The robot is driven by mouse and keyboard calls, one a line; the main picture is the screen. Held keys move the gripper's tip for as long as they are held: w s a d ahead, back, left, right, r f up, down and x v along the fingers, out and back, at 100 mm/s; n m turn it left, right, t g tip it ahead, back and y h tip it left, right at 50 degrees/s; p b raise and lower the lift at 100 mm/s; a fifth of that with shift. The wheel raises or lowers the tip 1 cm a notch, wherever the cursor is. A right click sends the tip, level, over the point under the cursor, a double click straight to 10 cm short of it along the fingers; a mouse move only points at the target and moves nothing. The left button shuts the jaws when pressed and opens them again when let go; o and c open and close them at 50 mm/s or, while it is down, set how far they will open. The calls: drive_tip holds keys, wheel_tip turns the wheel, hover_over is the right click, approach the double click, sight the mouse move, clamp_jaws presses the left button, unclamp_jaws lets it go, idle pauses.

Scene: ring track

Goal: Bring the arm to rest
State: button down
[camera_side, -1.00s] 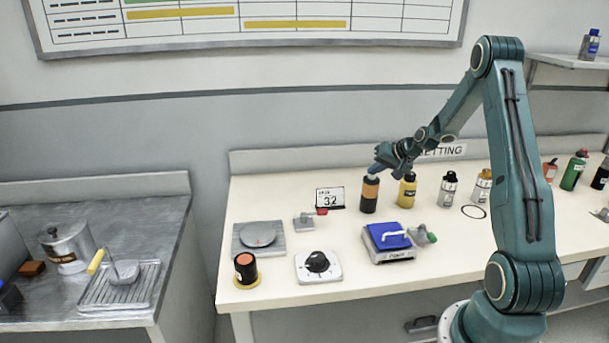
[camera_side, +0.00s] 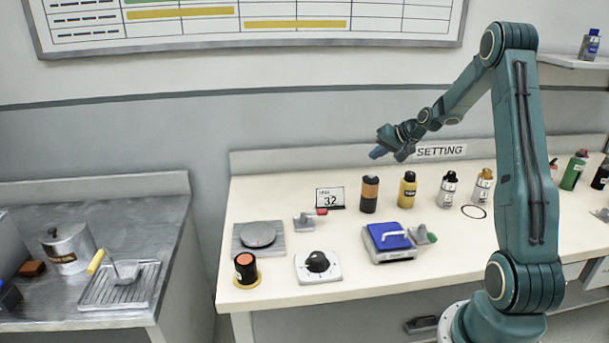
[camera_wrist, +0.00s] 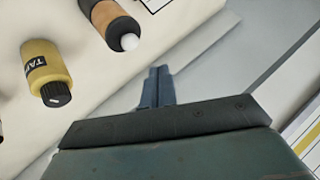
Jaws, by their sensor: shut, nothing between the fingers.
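My gripper (camera_side: 378,153) is in the air above the back of the bench, higher than the bottles. Its fingers are together and hold nothing; they also show in the wrist view (camera_wrist: 157,88). Below it stand an orange and black bottle (camera_side: 369,195) and a yellow bottle with a black cap (camera_side: 407,191), both apart from the fingers. In the wrist view the orange and black bottle (camera_wrist: 108,20) and the yellow bottle (camera_wrist: 43,66) lie to the upper left of the fingers.
More bottles (camera_side: 448,190) stand to the right. The air around my gripper is clear.

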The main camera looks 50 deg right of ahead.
drive_tip(key=s+a+r+n+g, duration=0.15)
drive_tip(key=a+r, duration=0.25)
drive_tip(key=a, duration=0.4)
drive_tip(key=s+a+r+n+y, duration=0.1)
drive_tip(key=a+r+n, duration=0.25)
drive_tip(key=a, duration=0.45)
drive_tip(key=s+a+r+n+g, duration=0.1)
drive_tip(key=a+r, duration=0.4)
drive_tip(key=a, duration=0.4)
drive_tip(key=s+a+n, duration=0.2)
drive_tip(key=s+a, duration=0.4)
drive_tip(key=s, duration=0.4)
drive_tip(key=s+a+n, duration=0.2)
drive_tip(key=s+a, duration=0.5)
drive_tip(key=s, duration=0.2)
drive_tip(key=shift+s+r+n+g, duration=0.35)
drive_tip(key=shift+s+n+g, duration=0.05)
drive_tip(key=shift+g, duration=0.05)
